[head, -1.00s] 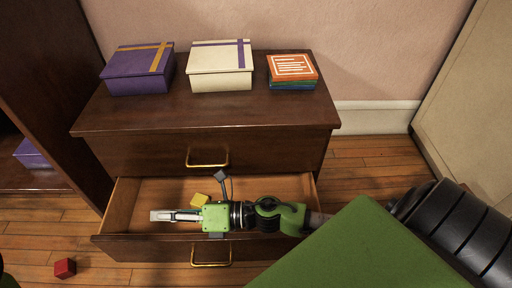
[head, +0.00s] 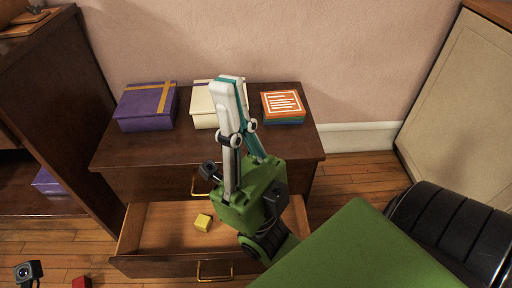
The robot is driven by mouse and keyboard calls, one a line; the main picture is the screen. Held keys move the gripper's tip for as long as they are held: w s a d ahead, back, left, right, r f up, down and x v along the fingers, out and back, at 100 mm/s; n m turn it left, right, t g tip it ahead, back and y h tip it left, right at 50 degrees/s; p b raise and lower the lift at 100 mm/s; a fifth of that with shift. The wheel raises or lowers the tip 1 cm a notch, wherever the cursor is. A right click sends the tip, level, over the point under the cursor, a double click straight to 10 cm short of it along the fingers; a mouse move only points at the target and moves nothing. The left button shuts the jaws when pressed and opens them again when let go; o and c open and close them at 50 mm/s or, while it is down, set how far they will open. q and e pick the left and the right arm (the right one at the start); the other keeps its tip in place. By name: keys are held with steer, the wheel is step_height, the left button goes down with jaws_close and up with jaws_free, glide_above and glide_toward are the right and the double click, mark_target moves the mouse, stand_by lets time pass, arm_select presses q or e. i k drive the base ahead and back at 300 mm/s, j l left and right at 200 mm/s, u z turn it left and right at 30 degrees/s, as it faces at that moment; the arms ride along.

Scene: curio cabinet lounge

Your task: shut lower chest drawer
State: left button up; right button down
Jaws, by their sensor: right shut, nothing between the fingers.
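The lower chest drawer (head: 160,265) is pulled out from the dark wooden chest (head: 110,153), with its brass handle (head: 215,271) on the front. My right gripper (head: 229,82) is raised in front of the chest, fingers pointing up and closed together with nothing held. Its wrist covers the right part of the open drawer. My left gripper is not clearly seen; only a small dark camera-like part (head: 28,271) shows at the lower left.
A purple box (head: 146,108), a cream box (head: 203,105) and a stack of books (head: 283,107) sit on the chest top. A dark cabinet (head: 60,110) stands left, with a purple box (head: 47,182) inside. A red cube (head: 81,282) lies on the floor.

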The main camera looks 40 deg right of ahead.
mark_target(156, 240)
steer(key=j+z, duration=0.35)
steer(key=k+j+z, duration=0.15)
steer(key=z, duration=0.25)
steer(key=k+j+z, duration=0.1)
steer(key=j+z, duration=0.25)
